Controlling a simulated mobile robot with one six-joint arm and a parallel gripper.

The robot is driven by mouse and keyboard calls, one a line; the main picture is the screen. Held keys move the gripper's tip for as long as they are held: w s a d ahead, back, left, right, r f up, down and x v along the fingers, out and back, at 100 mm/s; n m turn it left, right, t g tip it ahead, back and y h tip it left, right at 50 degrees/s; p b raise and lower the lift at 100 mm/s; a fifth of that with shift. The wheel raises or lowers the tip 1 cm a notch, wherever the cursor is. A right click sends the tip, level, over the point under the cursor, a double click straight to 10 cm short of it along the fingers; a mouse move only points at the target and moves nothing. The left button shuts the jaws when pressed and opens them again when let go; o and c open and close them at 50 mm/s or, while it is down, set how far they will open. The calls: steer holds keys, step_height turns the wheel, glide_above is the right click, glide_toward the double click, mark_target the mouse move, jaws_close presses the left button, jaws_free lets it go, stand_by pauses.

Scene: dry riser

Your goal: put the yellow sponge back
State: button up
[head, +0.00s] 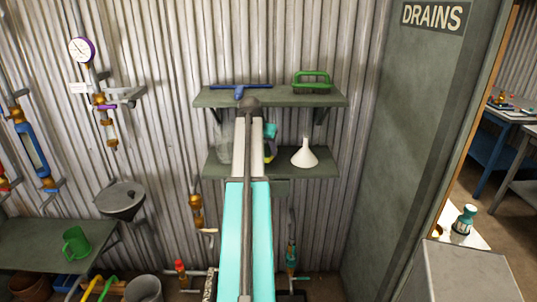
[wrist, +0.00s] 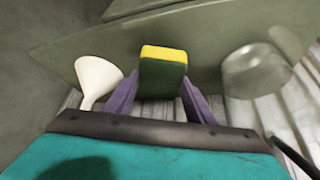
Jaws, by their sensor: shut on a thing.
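The yellow sponge (wrist: 163,72), a block with a yellow layer and a dark green layer, stands between the two purple fingers of my gripper (wrist: 160,84) in the wrist view. My gripper is shut on it. In the head view my arm hides most of the gripper and sponge, in front of the lower shelf (head: 325,165). They are between the white funnel (head: 304,155) and a clear jar (head: 224,149). I cannot tell whether the sponge touches the shelf.
The upper shelf (head: 225,97) holds a blue squeegee-like tool (head: 239,91) and a green-handled thing (head: 312,80). The funnel (wrist: 98,78) and jar (wrist: 254,70) flank the sponge closely in the wrist view. A grey cabinet wall (head: 415,130) stands at the right.

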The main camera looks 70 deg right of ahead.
mark_target(266, 152)
steer(key=shift+s+d, duration=0.25)
steer(key=shift+d, duration=0.35)
steer(key=shift+f+p, duration=0.85)
steer(key=shift+f, duration=0.95)
steer(key=shift+f, duration=0.2)
steer(key=o, duration=1)
steer(key=shift+r, duration=0.3)
steer(key=b+v, duration=0.2)
steer(key=v, duration=1)
steer(key=shift+f, duration=0.1)
